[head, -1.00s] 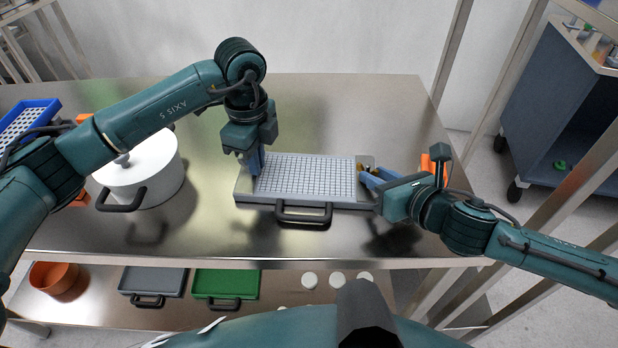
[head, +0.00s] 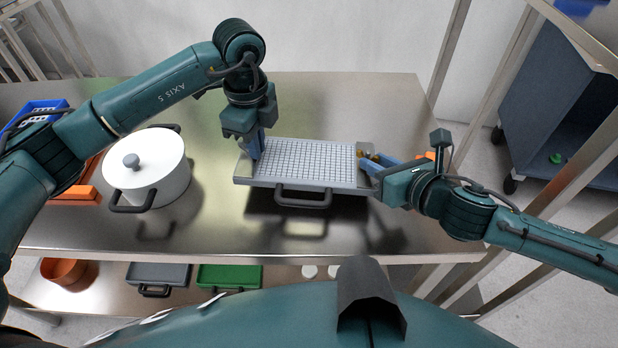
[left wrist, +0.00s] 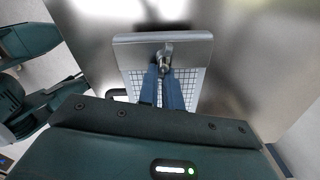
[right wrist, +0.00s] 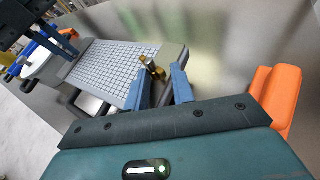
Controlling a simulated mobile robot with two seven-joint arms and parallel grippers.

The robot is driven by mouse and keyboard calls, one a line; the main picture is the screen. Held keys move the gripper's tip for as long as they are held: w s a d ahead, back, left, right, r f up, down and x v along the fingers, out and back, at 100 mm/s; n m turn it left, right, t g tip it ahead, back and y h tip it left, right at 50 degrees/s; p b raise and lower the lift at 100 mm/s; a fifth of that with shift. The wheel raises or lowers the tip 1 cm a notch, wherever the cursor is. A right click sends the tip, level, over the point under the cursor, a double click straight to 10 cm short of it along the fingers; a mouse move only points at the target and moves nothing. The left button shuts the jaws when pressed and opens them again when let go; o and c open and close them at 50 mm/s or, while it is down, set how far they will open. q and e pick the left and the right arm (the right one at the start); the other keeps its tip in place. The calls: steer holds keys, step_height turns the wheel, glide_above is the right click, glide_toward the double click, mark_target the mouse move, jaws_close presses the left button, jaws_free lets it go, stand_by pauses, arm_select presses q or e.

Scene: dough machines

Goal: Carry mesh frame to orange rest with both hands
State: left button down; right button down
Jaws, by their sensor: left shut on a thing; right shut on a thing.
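The mesh frame (head: 305,164), a grey tray-like frame with a white grid and dark front handle, is held roughly level above the steel table. Its reflection shows below it. My left gripper (head: 257,152) is shut on its left end, at a silver knob (left wrist: 165,52) in the left wrist view. My right gripper (head: 366,167) is shut on its right end, by a brass knob (right wrist: 152,66) in the right wrist view. Orange pieces lie left of the pot (head: 78,194) and behind my right gripper (head: 430,156); I cannot tell which is the rest.
A white lidded pot (head: 150,175) with dark handles stands on the table (head: 340,100), left of the frame. A blue perforated crate (head: 38,112) is at the far left. The back of the table is clear. Metal posts and a dark cart (head: 560,110) stand to the right.

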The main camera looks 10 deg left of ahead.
steer(key=shift+a+r, duration=0.1)
steer(key=shift+r, duration=0.05)
